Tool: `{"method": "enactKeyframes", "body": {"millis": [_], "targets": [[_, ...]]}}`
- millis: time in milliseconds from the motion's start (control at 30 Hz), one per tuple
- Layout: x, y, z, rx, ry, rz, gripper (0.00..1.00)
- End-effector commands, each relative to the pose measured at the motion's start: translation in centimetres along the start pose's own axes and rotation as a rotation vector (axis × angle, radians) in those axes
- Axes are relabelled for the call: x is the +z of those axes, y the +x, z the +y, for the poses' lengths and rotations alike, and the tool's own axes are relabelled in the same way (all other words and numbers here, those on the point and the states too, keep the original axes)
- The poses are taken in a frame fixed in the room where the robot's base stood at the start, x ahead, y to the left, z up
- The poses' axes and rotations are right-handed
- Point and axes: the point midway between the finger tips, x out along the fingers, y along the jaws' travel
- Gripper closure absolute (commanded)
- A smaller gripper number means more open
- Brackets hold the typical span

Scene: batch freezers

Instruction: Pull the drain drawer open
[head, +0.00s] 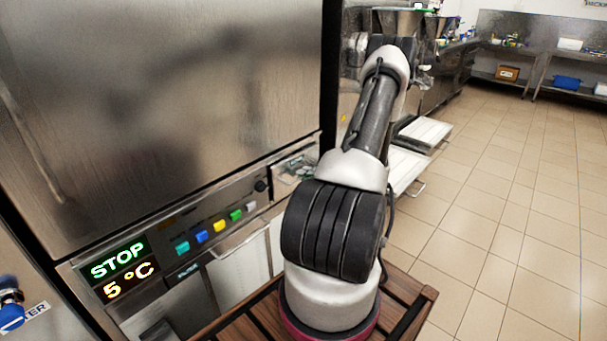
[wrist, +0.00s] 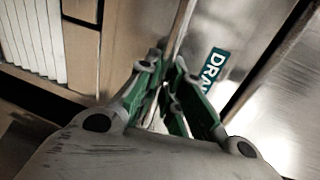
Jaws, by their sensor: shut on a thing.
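In the wrist view, my gripper (wrist: 166,62) has its green-padded fingers closed around a thin metal bar handle (wrist: 182,26). The handle runs from the top of the picture down to between the fingertips. The drain drawer (wrist: 232,28) is a tan-grey metal front behind it, with a green label (wrist: 212,72) reading "DRA", its last letters cut off from sight. The stretch of handle between the fingers is mostly hidden.
A large steel freezer front (head: 165,90) fills the left of the head view, above a control panel with a "STOP" and "5 °C" display (head: 124,272) and coloured buttons (head: 202,236). White drawer-like fronts (head: 425,131) stick out beyond my arm. The tiled floor (head: 510,210) at right is clear.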

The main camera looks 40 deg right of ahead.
Motion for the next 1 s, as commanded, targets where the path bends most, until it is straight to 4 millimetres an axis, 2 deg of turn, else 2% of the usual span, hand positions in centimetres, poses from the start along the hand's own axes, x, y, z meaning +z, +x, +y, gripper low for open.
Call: {"method": "enactKeyframes", "body": {"millis": [167, 500, 700, 1000], "targets": [[-0.1, -3.3, 0.8, 0.003, 0.003, 0.004, 1.0], [-0.1, -12.2, 2.6, 0.002, 0.002, 0.006, 1.0], [-0.1, -16.7, 3.5, 0.002, 0.002, 0.005, 1.0], [0.0, -20.8, 4.4, 0.002, 0.001, 0.002, 1.0]]}}
